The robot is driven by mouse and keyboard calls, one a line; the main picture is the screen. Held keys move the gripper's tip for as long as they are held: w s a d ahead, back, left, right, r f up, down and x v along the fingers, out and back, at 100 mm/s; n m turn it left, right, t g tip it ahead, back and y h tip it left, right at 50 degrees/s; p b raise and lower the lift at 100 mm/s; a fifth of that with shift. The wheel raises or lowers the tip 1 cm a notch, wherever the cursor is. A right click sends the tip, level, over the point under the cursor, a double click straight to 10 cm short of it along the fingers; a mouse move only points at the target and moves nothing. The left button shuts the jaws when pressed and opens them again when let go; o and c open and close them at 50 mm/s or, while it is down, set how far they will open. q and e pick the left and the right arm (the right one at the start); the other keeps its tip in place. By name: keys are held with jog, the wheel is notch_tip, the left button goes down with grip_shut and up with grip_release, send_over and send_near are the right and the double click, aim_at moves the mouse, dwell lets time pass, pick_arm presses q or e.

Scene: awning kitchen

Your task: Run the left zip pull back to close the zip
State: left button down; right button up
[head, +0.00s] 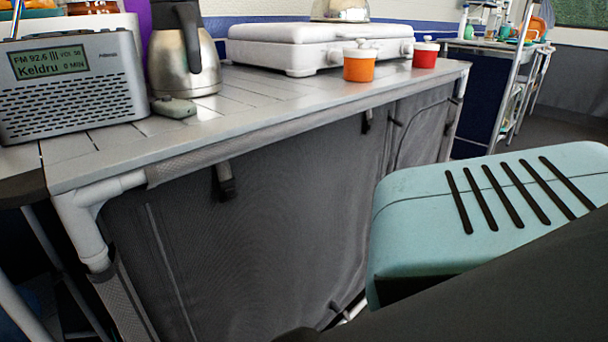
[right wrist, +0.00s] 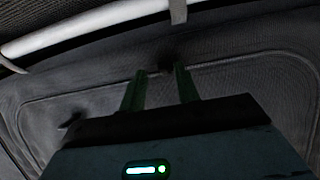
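The grey fabric front of the kitchen unit (head: 250,240) hangs below the slatted worktop. An arched zip seam (head: 408,128) shows on its right part, and a straight seam (head: 168,262) runs down its left part. In the right wrist view my right gripper (right wrist: 160,70) faces the dark fabric, its two fingers apart. A zip line (right wrist: 235,62) crosses the fabric at the fingertips. A small dark piece (right wrist: 166,58) lies just past the gap; I cannot tell whether it is a zip pull. A small tab (right wrist: 70,123) stands out at the left. My left gripper is in neither view.
On the worktop (head: 262,95) stand a radio (head: 70,85), a steel jug (head: 185,55), a white stove (head: 300,45), an orange pot (head: 360,66) and a red pot (head: 425,55). A white frame tube (right wrist: 85,25) runs above the fabric. My teal arm covers the lower right.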

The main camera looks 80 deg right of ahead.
jog(key=p+v, duration=0.3)
jog(key=v, duration=0.4)
jog(key=shift+s+r, duration=0.15)
jog(key=shift+s, duration=0.2)
jog(key=shift+a, duration=0.1)
jog(key=shift+r+p, duration=0.1)
jog(key=shift+p, duration=0.25)
